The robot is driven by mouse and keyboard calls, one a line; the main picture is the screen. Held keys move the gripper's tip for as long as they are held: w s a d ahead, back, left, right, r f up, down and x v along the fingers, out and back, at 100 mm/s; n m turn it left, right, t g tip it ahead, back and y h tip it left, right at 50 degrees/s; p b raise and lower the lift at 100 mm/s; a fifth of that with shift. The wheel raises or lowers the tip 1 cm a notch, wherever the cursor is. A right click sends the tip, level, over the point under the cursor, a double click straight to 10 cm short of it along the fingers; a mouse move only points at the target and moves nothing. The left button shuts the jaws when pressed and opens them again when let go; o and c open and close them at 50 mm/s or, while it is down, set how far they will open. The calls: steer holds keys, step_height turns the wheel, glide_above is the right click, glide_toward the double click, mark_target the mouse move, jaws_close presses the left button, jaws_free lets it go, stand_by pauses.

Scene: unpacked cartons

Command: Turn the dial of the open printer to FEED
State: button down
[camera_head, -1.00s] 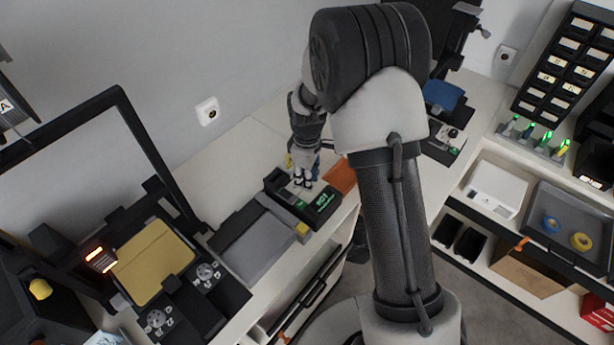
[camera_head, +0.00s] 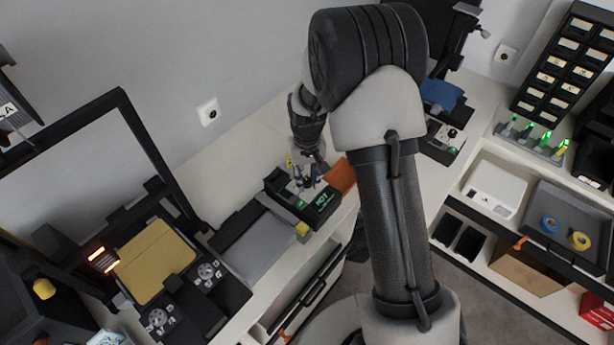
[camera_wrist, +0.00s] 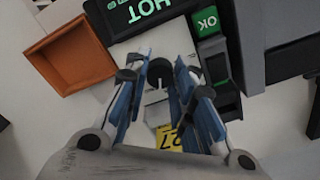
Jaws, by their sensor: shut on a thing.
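The open printer (camera_head: 318,208) stands on the bench in the head view, with a lit display reading HOT. In the wrist view the display (camera_wrist: 150,12) is upside down, above a white panel. The dark round dial (camera_wrist: 159,70) of the printer shows on this panel. My gripper (camera_head: 304,180) is over the panel. In the wrist view my gripper (camera_wrist: 162,78) has its blue-sided fingers on either side of the dial, shut on it. I cannot read the dial's setting or a FEED mark; the fingers hide part of the panel.
An orange open box (camera_wrist: 72,55) sits beside the printer. A green OK button (camera_wrist: 206,22) is on its other side. A yellow label (camera_wrist: 168,138) shows under my fingers. A grey flat unit (camera_head: 258,243) stands close by on the left in the head view.

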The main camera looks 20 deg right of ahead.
mark_target(307, 180)
steer(key=shift+m, duration=2.2)
steer(key=c, duration=1.3)
jaws_free()
steer(key=shift+c, duration=0.2)
step_height(307, 180, up, 12)
